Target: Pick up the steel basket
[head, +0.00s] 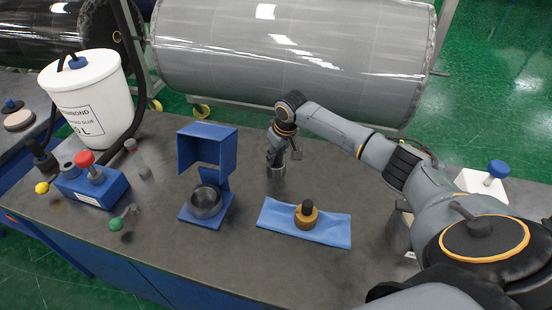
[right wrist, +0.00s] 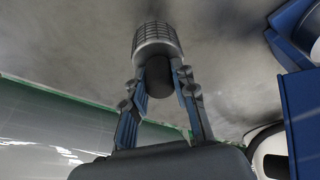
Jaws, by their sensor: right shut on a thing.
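The steel basket (head: 277,171) is a small grey cylinder at the middle of the dark table, just below my right gripper (head: 275,156). In the right wrist view the basket (right wrist: 155,38) shows a ribbed mesh side, with a dark round part (right wrist: 158,76) at its near end. My right gripper (right wrist: 160,84) is shut on the basket, its two fingers on either side of that dark part. I cannot tell whether the basket touches the table. My left gripper is not in view.
A blue stand with a steel bowl (head: 205,203) is left of the basket. A brown and black piece (head: 306,215) lies on a blue cloth (head: 270,218) in front. A white bucket (head: 92,95) and blue box (head: 93,187) are at left. A large wrapped roll (head: 290,50) lies behind.

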